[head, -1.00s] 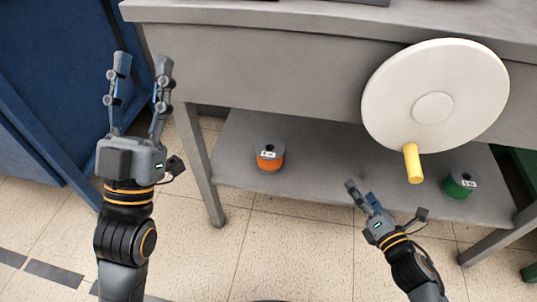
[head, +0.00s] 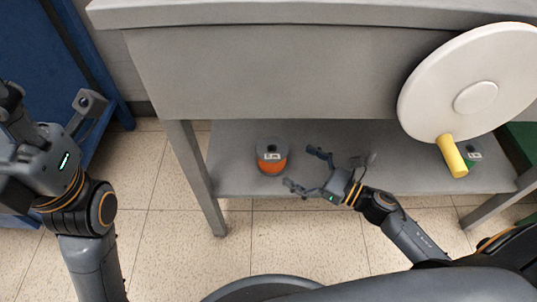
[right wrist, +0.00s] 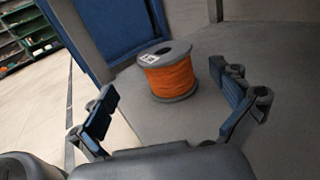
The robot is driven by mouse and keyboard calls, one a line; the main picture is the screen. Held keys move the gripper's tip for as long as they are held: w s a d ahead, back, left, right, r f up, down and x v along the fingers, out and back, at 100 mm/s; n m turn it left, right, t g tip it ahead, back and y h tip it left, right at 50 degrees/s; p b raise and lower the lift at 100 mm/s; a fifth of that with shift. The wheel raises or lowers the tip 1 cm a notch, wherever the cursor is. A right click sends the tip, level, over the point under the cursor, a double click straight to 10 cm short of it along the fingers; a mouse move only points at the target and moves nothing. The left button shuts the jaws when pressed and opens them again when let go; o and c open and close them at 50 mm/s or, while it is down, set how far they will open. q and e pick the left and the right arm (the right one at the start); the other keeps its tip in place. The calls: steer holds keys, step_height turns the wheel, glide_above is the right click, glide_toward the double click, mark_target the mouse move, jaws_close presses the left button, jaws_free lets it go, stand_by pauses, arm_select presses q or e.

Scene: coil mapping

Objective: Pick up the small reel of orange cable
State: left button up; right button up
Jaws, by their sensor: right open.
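The small reel of orange cable (head: 272,163) stands upright on the lower shelf of the grey bench, near its left end. It has grey flanges and a white label, and it also shows in the right wrist view (right wrist: 170,75). My right gripper (head: 303,168) is open and empty, just right of the reel and pointing at it. In the right wrist view the reel is ahead of the open fingers (right wrist: 170,102), not between them. My left gripper (head: 50,108) is at the left edge, partly cut off, away from the reel.
The lower shelf (head: 235,178) has a front edge and a leg (head: 200,180) at left. A blue cabinet (head: 35,60) stands at left.

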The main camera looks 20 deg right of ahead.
mark_target(285, 158)
steer(key=x, duration=0.3)
steer(key=shift+w+a, duration=0.2)
steer(key=shift+w, duration=0.1)
steer(key=shift+b+x, duration=1.2)
steer(key=shift+x, duration=1.55)
steer(key=shift+w+d+f, duration=0.1)
steer(key=shift+w+d, duration=0.05)
steer(key=shift+d, duration=0.1)
steer(key=c, duration=1.4)
